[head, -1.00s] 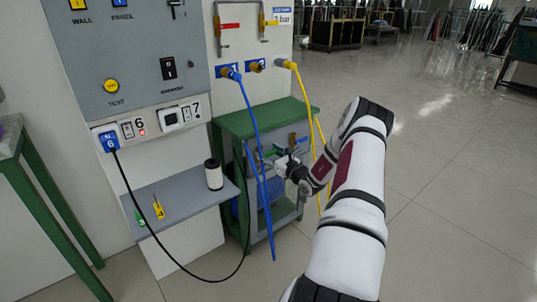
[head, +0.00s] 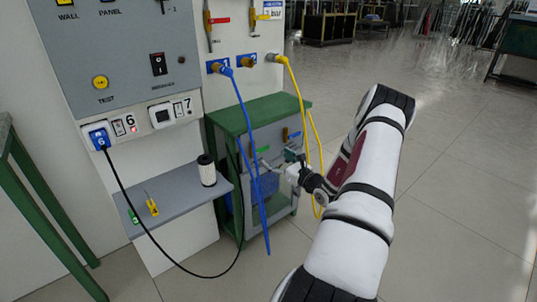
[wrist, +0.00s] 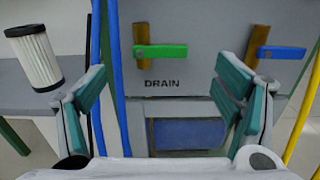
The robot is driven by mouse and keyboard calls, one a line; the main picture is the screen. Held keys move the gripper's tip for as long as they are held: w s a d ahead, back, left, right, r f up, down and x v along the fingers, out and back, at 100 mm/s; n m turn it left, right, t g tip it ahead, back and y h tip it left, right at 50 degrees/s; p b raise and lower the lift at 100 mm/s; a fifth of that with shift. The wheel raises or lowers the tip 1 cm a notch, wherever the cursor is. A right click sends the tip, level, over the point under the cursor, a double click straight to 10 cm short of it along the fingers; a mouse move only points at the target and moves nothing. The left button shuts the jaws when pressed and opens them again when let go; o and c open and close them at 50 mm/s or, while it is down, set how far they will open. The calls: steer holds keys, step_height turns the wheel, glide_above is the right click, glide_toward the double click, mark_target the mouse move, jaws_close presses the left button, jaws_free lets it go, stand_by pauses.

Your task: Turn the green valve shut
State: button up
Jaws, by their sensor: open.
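The green valve is a green lever handle (wrist: 165,51) on a brass stem, on a grey panel above the word DRAIN. The handle lies horizontal, pointing right from the stem. It shows small in the head view (head: 263,150), partly crowded by hoses. My gripper (wrist: 161,82) is open and empty, facing the panel. Its fingers are spread to the left and right, below and in front of the green handle, apparently not touching it. In the head view my gripper (head: 294,163) is at the front of the green-framed cabinet.
A blue-handled valve (wrist: 281,53) sits right of the green one. Blue hoses (wrist: 115,85) hang close left, a yellow hose (wrist: 303,118) at right. A white filter cartridge (wrist: 36,60) stands on the grey shelf (head: 175,195). Open floor (head: 440,190) lies right.

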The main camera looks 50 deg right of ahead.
steer(key=shift+v, duration=1.3)
